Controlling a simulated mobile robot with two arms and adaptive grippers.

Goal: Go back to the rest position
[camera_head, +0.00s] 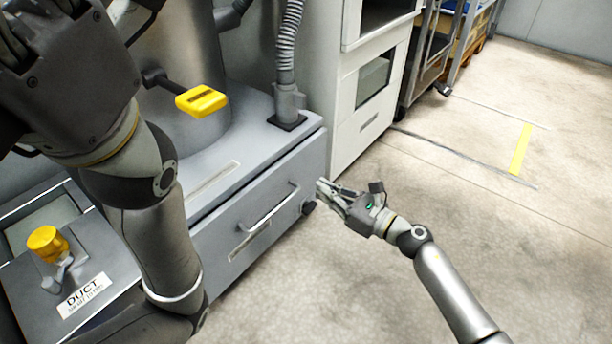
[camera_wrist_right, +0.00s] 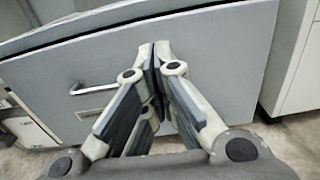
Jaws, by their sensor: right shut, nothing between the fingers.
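My right gripper (camera_head: 328,188) is shut and empty, beside the right end of a grey drawer (camera_head: 232,238) with a bar handle (camera_head: 268,212). In the right wrist view the closed fingers (camera_wrist_right: 155,52) point at the grey drawer front (camera_wrist_right: 205,62), and the handle (camera_wrist_right: 92,89) is to their left, apart from them. Whether the fingertips touch the front I cannot tell. My left arm fills the left of the head view, close to the camera, and I cannot make out its fingertips.
A yellow-handled lever (camera_head: 202,101) juts out above the drawer unit. A yellow knob (camera_head: 47,243) stands on a box labelled DUCT (camera_head: 88,290) at lower left. A white cabinet (camera_head: 372,95) stands behind. The floor (camera_head: 480,220) to the right is clear.

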